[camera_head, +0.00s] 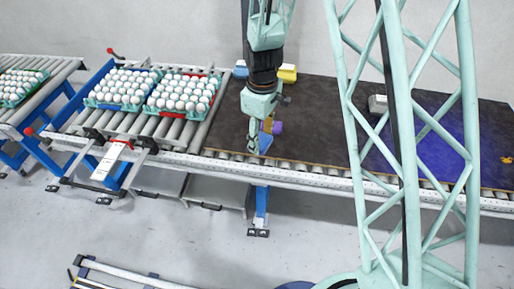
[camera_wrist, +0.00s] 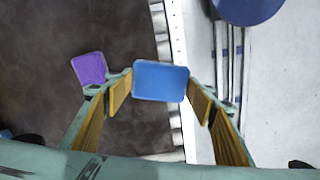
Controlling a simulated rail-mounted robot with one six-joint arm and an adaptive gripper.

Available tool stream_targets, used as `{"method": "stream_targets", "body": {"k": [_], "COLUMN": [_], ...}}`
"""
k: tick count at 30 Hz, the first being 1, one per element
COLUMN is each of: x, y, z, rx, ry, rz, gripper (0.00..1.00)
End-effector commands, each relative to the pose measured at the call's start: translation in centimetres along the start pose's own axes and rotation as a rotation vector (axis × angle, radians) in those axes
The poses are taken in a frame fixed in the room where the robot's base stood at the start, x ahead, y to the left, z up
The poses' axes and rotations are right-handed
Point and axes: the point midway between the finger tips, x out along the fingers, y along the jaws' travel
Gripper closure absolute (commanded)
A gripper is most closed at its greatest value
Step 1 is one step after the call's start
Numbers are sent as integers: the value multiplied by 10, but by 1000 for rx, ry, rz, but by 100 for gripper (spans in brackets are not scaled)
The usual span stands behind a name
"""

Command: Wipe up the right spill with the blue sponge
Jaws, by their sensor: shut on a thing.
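My gripper (camera_head: 257,140) is shut on the blue sponge (camera_head: 265,144), near the front edge of the dark mat. In the wrist view the blue sponge (camera_wrist: 160,80) sits between the yellow-padded fingers of my gripper (camera_wrist: 158,88). The purple sponge (camera_head: 277,127) lies on the dark mat beside my gripper; it also shows in the wrist view (camera_wrist: 90,68), left of the blue one. A small orange-yellow patch (camera_head: 507,160) shows at the far right on the blue mat; I cannot tell surely whether it is a spill. I cannot tell whether the blue sponge touches the mat.
Two egg trays (camera_head: 104,106) stand on rollers left of the dark mat (camera_head: 322,120). A yellow object (camera_head: 288,73) and a small blue object (camera_head: 240,70) sit at its back edge. A grey block (camera_head: 378,104) stands near the blue mat (camera_head: 430,140), partly behind my lattice column.

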Motion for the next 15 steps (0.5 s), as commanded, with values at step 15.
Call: {"method": "stream_targets", "body": {"k": [15], "x": [-22], "y": [128], "z": [13], "rx": [636], "ry": [2], "rz": [1], "gripper": [58]}}
